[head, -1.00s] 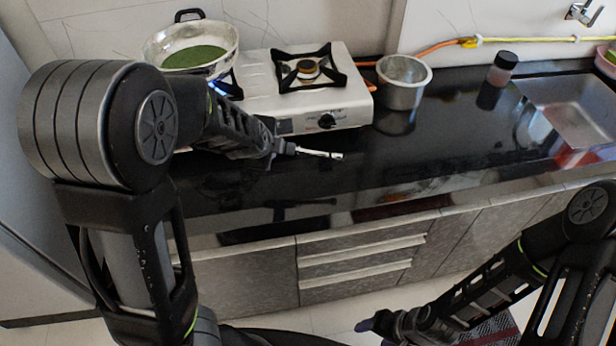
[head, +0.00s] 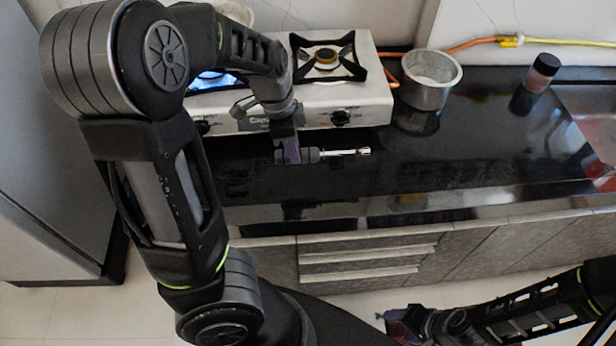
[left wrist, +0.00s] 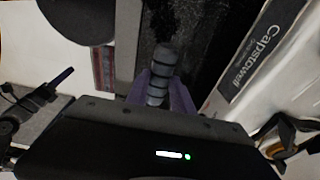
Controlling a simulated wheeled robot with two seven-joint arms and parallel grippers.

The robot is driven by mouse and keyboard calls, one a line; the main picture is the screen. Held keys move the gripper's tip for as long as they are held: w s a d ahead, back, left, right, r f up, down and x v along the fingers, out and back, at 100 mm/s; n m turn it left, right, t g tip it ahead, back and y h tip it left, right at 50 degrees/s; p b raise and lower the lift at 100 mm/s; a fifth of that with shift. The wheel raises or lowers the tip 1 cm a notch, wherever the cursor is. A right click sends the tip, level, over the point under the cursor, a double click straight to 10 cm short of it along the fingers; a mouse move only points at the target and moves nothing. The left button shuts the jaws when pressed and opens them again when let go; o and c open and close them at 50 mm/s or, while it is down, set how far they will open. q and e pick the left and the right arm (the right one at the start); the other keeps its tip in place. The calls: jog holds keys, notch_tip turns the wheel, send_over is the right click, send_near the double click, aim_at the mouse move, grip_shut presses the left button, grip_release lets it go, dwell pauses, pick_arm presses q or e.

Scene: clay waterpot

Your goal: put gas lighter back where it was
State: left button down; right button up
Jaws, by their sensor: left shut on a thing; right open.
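The gas lighter (head: 345,153) has a dark handle and a thin silver barrel that points right in the head view. My left gripper (head: 292,155) is shut on its handle, in front of the stove and low over the black counter. I cannot tell whether the lighter touches the counter. In the left wrist view the dark ribbed handle (left wrist: 160,75) sits between the purple fingers of my left gripper (left wrist: 160,95). My right gripper (head: 395,322) is open and empty, low in front of the cabinets.
The black counter (head: 470,150) is clear right of the lighter.

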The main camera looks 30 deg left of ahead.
pick_arm(q)
jog(key=shift+s, duration=0.1)
notch_tip(320, 180, down, 6)
jog(key=shift+b, duration=1.05)
jog(key=shift+f, duration=0.2)
jog(key=shift+f+b, duration=0.55)
jog(key=shift+f, duration=1.35)
jog(key=c, duration=1.1)
grip_release()
